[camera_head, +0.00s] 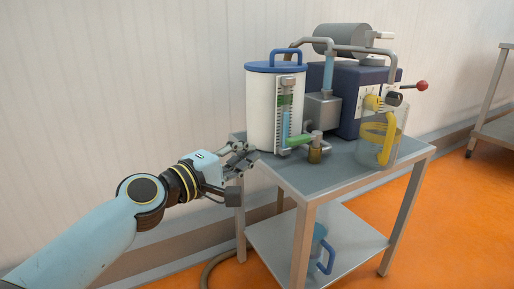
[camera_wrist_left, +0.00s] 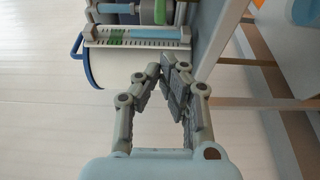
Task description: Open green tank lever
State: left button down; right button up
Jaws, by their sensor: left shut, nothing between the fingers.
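The white tank (camera_head: 262,115) with a blue lid stands on the table's left part. A gauge with a scale and a green mark runs down its front. The green lever (camera_head: 299,140) is low on the tank's front, lying roughly level beside a brass valve (camera_head: 315,155). My left gripper (camera_head: 248,154) is at the table's left edge, left of the lever and apart from it. Its fingers are shut and empty. In the left wrist view, the fingertips (camera_wrist_left: 163,75) come together below the gauge scale (camera_wrist_left: 137,37), and the tank (camera_wrist_left: 112,68) lies sideways. My right gripper is not in view.
A dark blue machine (camera_head: 345,85) with a red-knobbed handle stands right of the tank. A clear container (camera_head: 368,152) with a yellow handle stands at the table's right. A blue-handled jug (camera_head: 319,245) is on the lower shelf. The grey table top (camera_head: 310,180) is clear in front.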

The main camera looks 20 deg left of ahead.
aim_at(304, 142)
pick_arm(q)
jog(key=x, duration=0.8)
jog(key=shift+w+f+b, duration=0.1)
jog(key=shift+b, duration=0.3)
jog(key=shift+w+d, duration=0.15)
jog(key=shift+w, duration=0.15)
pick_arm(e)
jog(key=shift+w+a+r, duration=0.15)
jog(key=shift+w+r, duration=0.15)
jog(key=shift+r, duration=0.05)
